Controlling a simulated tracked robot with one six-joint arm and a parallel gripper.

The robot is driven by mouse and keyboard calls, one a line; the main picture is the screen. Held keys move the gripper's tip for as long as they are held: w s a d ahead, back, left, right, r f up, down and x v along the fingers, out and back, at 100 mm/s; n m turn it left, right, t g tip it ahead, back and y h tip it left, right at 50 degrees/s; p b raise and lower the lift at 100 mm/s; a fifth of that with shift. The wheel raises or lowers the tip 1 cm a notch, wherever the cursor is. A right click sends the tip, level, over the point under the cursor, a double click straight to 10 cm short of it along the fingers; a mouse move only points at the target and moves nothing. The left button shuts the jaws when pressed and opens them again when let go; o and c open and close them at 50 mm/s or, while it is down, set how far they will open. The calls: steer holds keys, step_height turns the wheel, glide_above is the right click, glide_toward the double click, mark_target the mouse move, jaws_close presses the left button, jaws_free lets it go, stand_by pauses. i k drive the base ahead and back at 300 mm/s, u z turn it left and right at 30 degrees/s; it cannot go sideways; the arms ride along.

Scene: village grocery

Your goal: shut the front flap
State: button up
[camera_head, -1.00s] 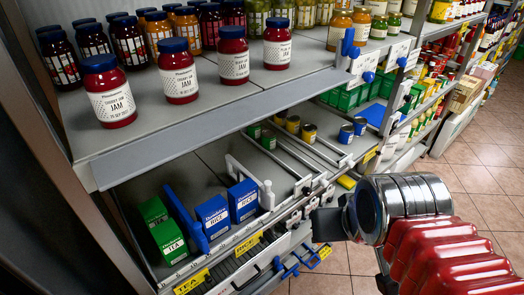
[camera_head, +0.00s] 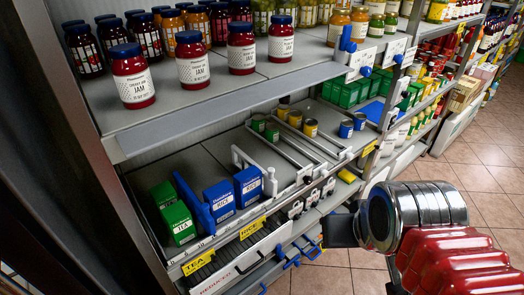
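My gripper (camera_head: 338,231) is at the end of my arm, to the right of the lower shelf front, over the floor. Its dark fingers point left, and the frame does not show whether they are open or shut. A white panel with lettering (camera_head: 238,271) hangs at the front below the lower shelf, tilted outward, with a dark slatted strip above it. A grey strip (camera_head: 235,110) runs along the front of the upper shelf. I cannot tell for certain which is the front flap. My gripper is apart from both.
The lower shelf (camera_head: 205,160) holds green TEA boxes (camera_head: 177,223), blue RICE boxes (camera_head: 220,199), white dividers and small cans. Several jam jars (camera_head: 192,60) stand close to the upper shelf's front. Blue hooks (camera_head: 290,262) stick out below. Tiled floor (camera_head: 335,280) is free at right.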

mark_target(134, 141)
steer(key=u, duration=0.1)
steer(key=k, duration=1.85)
steer(key=u, duration=0.45)
steer(key=i, duration=1.1)
steer(key=u, duration=0.65)
